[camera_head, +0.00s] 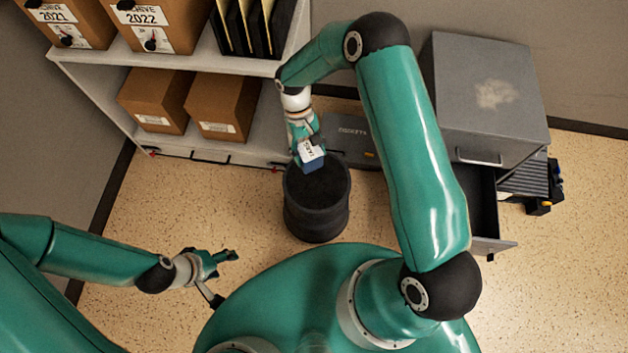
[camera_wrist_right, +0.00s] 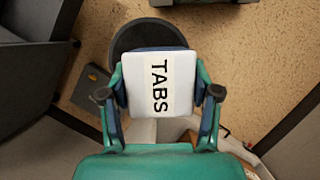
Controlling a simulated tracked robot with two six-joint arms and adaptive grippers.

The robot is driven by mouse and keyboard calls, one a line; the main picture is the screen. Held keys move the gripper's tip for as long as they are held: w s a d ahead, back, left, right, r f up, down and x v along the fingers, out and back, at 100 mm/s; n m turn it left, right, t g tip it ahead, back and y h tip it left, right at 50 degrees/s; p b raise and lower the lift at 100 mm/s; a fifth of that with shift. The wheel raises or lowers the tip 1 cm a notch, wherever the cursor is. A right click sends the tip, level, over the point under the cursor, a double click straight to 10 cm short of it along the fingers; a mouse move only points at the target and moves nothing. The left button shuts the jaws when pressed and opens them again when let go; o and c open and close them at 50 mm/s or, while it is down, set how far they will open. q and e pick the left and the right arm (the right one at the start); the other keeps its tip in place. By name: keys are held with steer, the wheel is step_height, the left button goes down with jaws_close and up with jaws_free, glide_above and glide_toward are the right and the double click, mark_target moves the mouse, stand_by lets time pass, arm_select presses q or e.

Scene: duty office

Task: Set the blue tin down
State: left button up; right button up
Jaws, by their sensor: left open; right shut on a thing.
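A small blue tin (camera_head: 312,163) with a white top marked "TABS" is in my right gripper (camera_head: 304,146). The right gripper is shut on the tin and holds it above the far part of the dark bin's opening in the head view. In the right wrist view the tin's white top (camera_wrist_right: 158,84) sits between both fingers of the right gripper (camera_wrist_right: 160,95), with a strip of its blue side showing. My left gripper (camera_head: 226,274) is open and empty, over the floor at the lower left of the head view.
A black round bin (camera_head: 316,218) stands on the speckled floor below the tin. A shelf (camera_head: 100,75) with archive boxes (camera_head: 158,100) and dark files is at upper left. A grey cabinet (camera_head: 484,100) with an open drawer (camera_head: 484,205) is at right. A dark flat box (camera_head: 350,140) lies behind the bin.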

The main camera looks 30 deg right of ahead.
mark_target(311, 149)
steer(key=f+m+y+b, duration=0.1)
steer(key=m+b, duration=0.2)
steer(key=w+d+m+t+y+b, duration=0.1)
steer(key=m+b, duration=0.3)
steer(key=w+f+m+t+y+b, duration=0.1)
steer(key=m+b, duration=0.2)
steer(key=b, duration=0.1)
steer(key=shift+d+f+m, duration=0.25)
steer(key=shift+f+m, duration=0.05)
steer(key=f+m+t+b, duration=0.1)
steer(key=f+m+b, duration=0.3)
steer(key=f+b, duration=0.1)
steer(key=d+f+m+t+b, duration=0.1)
steer(key=f+m+t+b, duration=0.1)
steer(key=f+m+b, duration=0.3)
steer(key=d+f+m+t+b, duration=0.1)
steer(key=f+m+t+b, duration=0.1)
steer(key=f+m+b, duration=0.3)
steer(key=shift+w+d+f+b, duration=0.1)
steer(key=shift+f+b, duration=0.45)
steer(key=shift+f, duration=0.6)
steer(key=shift+w+d+f+b, duration=0.1)
steer(key=shift+f+b, duration=0.4)
steer(key=shift+f, duration=0.65)
steer(key=o, duration=1.3)
steer(key=shift+c, duration=0.2)
